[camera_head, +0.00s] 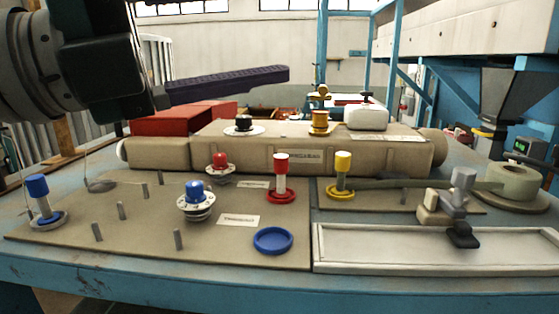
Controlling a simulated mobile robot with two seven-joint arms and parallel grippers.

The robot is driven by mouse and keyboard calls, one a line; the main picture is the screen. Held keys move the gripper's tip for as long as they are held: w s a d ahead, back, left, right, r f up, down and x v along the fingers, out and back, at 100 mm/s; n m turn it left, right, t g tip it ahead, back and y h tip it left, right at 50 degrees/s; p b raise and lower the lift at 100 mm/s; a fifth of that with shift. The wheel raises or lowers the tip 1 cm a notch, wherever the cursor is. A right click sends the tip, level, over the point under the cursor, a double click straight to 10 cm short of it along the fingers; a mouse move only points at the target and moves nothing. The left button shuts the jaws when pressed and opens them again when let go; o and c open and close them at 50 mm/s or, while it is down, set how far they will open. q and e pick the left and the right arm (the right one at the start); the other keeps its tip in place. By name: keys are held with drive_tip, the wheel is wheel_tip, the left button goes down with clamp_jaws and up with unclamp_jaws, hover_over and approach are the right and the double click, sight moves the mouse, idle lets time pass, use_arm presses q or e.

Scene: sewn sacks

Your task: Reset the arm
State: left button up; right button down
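My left arm comes in at the upper left, and its dark gripper (158,97) hangs high above the left side of the table. A long, dark purple ridged bar (228,84) extends to the right from the gripper's end. I cannot tell whether it is a finger or a held thing, nor whether the gripper is open or shut. The gripper is clear of the board (130,235) below. My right gripper is not in view.
Blue-capped (38,190), red-capped (281,172) and yellow-capped (343,165) posts stand on the table. Short metal pegs, a blue ring (273,240), a pale tray (420,262) and a tape roll (515,182) are around them. A beige roll (220,150) lies behind.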

use_arm(q)
drive_tip(key=w+a+n+t+y+p, duration=0.25)
drive_tip(key=a+n+t+y, duration=0.8)
drive_tip(key=n, duration=0.95)
drive_tip(key=s+a+f+n+g+y, duration=0.3)
drive_tip(key=a+f+n+y, duration=0.2)
drive_tip(key=f+n+y, duration=0.4)
drive_tip(key=s+f+n+g+h+p, duration=0.1)
drive_tip(key=s+f+g, duration=0.4)
drive_tip(key=s, duration=0.5)
drive_tip(key=s+f+n+g+h+p, duration=0.1)
drive_tip(key=s+f+n+g, duration=0.1)
drive_tip(key=s+f+g, duration=0.4)
drive_tip(key=s+f, duration=0.3)
drive_tip(key=s, duration=0.2)
drive_tip(key=shift+s+a+f, duration=0.15)
drive_tip(key=shift+a+f, duration=0.05)
drive_tip(key=shift+f, duration=0.15)
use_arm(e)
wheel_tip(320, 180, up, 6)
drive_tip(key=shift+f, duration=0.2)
use_arm(q)
drive_tip(key=shift+g, duration=0.25)
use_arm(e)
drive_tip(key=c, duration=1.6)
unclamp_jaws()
